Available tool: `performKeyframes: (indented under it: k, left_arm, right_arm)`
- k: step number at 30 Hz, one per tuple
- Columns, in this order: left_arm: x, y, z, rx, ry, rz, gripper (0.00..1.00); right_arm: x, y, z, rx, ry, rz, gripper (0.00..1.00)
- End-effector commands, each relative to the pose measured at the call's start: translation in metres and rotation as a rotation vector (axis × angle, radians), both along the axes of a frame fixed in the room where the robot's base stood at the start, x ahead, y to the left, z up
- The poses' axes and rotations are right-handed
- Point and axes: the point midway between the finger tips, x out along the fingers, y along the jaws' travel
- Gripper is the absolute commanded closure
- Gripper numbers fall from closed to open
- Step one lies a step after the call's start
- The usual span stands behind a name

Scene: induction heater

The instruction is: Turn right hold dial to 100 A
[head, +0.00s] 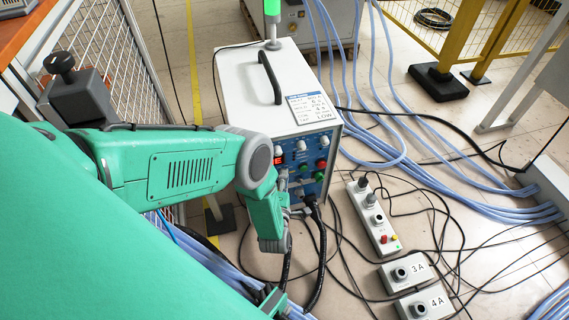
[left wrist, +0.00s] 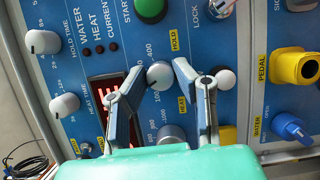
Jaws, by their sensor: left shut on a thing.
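The right hold dial (left wrist: 160,73) is a round white-grey knob beside the yellow HOLD label in the left wrist view. My left gripper (left wrist: 158,79) is shut on this dial, one finger on each side. The dial's pointer is too small to read. In the head view my left gripper (head: 298,189) is at the blue front panel of the white heater cabinet (head: 238,95), and the arm hides part of the panel. My right gripper is not in view.
A grey heat dial (left wrist: 171,134) sits close to the hold dial, partly behind my gripper. A green start button (left wrist: 151,8) and a white knob (left wrist: 224,80) are nearby.

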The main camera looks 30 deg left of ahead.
Motion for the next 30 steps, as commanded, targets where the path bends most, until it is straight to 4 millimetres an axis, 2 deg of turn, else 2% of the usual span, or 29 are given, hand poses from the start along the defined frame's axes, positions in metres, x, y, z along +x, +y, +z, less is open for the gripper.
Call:
performKeyframes:
  k: [1, 12, 21, 30]
  left_arm:
    - [-0.002, 0.002, -0.006, -0.03, -0.027, 0.004, 1.0]
    - [-0.003, 0.002, -0.008, -0.25, -0.283, 0.003, 1.0]
    - [-0.002, 0.001, -0.008, -0.384, -0.436, 0.004, 1.0]
    - [-0.002, 0.0, -0.008, -0.447, -0.508, 0.004, 1.0]
  right_arm:
    - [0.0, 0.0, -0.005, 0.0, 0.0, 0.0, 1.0]
    - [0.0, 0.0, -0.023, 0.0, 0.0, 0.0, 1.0]
    - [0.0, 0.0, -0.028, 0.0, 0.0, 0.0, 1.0]
    - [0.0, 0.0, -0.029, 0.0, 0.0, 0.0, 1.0]
